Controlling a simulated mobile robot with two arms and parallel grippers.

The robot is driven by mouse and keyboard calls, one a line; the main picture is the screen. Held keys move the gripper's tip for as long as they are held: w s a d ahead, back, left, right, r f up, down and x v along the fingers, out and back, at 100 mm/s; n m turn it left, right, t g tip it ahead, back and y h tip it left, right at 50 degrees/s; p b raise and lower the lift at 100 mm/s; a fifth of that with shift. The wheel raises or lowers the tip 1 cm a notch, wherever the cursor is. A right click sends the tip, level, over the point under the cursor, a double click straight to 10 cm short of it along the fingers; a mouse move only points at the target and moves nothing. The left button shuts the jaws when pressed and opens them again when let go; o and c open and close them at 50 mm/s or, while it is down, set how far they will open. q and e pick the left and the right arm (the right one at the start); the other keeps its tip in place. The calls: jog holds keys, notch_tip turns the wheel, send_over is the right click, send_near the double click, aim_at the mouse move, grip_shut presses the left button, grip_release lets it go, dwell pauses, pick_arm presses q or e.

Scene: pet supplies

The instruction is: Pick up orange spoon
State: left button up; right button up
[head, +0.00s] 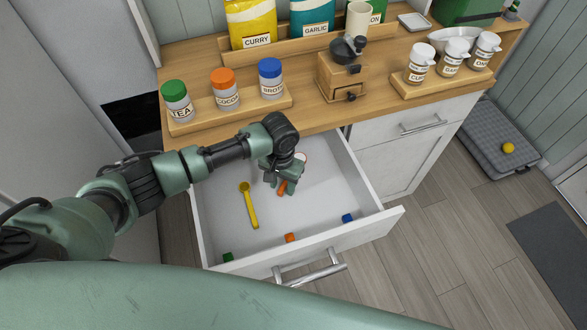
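An orange piece, seemingly the orange spoon (282,187), shows inside the open drawer, mostly hidden by my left gripper (287,189). My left arm reaches in from the left and the gripper points down into the drawer, right at the orange piece. I cannot tell whether its fingers are open or closed on it. A yellow spoon (250,205) lies in the drawer (330,207) to the left of the gripper. My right gripper is not in view.
Small blue (347,218), orange (290,238) and green (228,257) pieces lie along the drawer's front. The drawer handle (310,270) sticks out in front.

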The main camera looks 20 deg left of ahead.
pick_arm(q)
grip_shut()
